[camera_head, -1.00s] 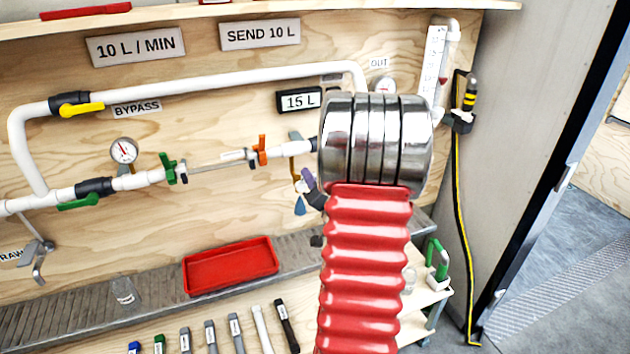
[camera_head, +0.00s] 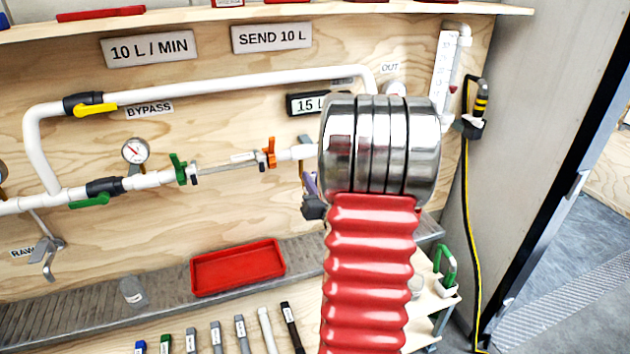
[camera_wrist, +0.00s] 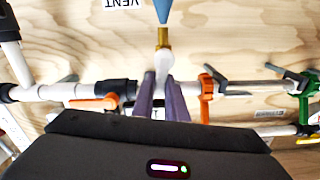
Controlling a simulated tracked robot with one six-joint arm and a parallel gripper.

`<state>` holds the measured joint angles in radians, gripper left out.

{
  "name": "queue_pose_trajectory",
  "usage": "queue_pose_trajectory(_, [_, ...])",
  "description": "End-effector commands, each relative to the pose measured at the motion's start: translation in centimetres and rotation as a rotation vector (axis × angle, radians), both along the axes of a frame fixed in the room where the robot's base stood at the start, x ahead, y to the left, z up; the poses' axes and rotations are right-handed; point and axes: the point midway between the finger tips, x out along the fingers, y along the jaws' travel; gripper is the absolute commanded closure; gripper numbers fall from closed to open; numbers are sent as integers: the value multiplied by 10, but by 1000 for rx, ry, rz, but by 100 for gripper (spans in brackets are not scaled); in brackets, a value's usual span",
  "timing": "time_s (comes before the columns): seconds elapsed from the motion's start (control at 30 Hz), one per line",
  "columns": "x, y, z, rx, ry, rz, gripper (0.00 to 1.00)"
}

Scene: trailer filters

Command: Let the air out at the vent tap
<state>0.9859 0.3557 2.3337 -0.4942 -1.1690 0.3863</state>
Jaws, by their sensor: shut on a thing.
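The vent tap (camera_wrist: 163,38) shows in the wrist view as a brass stem with a blue tip above a pale fitting, beside an upside-down VENT label (camera_wrist: 124,3). My gripper (camera_wrist: 160,83) has its purple fingers on both sides of the pale fitting and is shut on the tap. The exact grip is partly hidden between the fingers. In the head view my gripper (camera_head: 311,190) is mostly behind my red and chrome arm, which also hides most of the tap.
The orange clamp (camera_head: 269,154) and green clamp (camera_head: 179,168) sit close on the pipe. The bypass pipe (camera_head: 220,82) runs above. A red tray (camera_head: 238,268) and several tools lie below. An orange valve handle (camera_wrist: 95,103) is beside my fingers in the wrist view.

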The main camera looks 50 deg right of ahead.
Motion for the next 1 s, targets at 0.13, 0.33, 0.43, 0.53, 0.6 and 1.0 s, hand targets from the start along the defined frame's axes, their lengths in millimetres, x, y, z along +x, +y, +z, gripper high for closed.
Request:
queue_pose_trajectory(0.13, [-2, 1, -7, 7, 14, -3, 100])
queue_pose_trajectory(0.33, [-2, 0, -7, 7, 14, -4, 100])
queue_pose_trajectory(0.43, [-2, 0, -6, 8, 13, -4, 83])
queue_pose_trajectory(0.53, [-2, 0, -5, 5, 10, -4, 76])
queue_pose_trajectory(0.6, [-2, -1, -4, 3, 9, -4, 71])
queue_pose_trajectory(1.0, [-2, 2, -2, 1, 5, -2, 69])
